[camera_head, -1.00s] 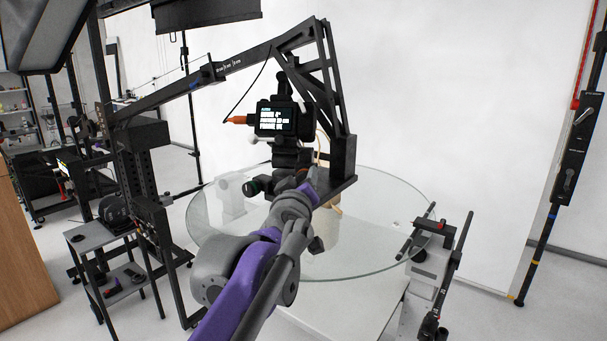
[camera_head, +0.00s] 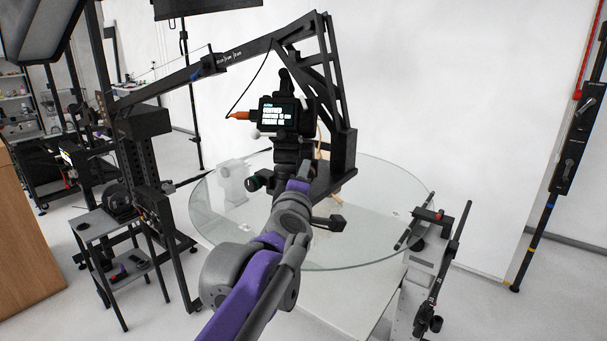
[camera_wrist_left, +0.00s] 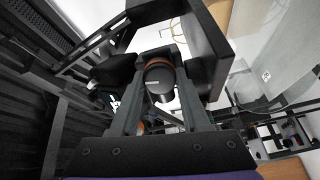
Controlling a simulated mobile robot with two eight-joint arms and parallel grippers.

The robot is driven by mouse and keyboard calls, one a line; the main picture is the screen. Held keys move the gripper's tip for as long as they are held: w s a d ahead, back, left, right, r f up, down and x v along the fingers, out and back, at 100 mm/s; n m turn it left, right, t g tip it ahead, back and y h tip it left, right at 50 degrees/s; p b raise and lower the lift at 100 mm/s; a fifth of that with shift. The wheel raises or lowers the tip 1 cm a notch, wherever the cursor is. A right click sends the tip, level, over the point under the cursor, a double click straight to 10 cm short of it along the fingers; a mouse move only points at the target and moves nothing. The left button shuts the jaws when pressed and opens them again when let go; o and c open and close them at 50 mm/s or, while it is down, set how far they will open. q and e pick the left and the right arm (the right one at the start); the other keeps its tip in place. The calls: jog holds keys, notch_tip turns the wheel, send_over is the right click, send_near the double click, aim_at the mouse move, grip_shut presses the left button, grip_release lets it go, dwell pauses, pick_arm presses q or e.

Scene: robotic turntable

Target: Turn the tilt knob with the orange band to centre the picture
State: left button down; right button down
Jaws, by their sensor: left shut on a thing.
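In the left wrist view, a dark round knob with an orange band (camera_wrist_left: 158,76) sits between the two fingers of my left gripper (camera_wrist_left: 161,88), which is shut on it. In the head view my left gripper (camera_head: 299,180) reaches up to the tripod head below the camera (camera_head: 290,150), and the gripper and arm hide the orange-banded knob. The camera's lit screen (camera_head: 279,114) faces me with lines of text too small to read surely. My right gripper is out of view.
A black handle (camera_head: 331,222) shows right of my wrist. A small side table (camera_head: 95,225) stands at the left, and a post with a bar (camera_head: 430,262) at the right.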

pick_arm(q)
jog(key=shift+n, duration=0.3)
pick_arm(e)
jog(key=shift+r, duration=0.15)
pick_arm(q)
jog(key=shift+c, duration=1.9)
grip_release()
jog(key=s+a+b, duration=0.1)
jog(key=s+b, duration=0.1)
jog(key=s, duration=0.8)
jog(key=shift+s+a, duration=0.15)
jog(key=shift+s, duration=0.25)
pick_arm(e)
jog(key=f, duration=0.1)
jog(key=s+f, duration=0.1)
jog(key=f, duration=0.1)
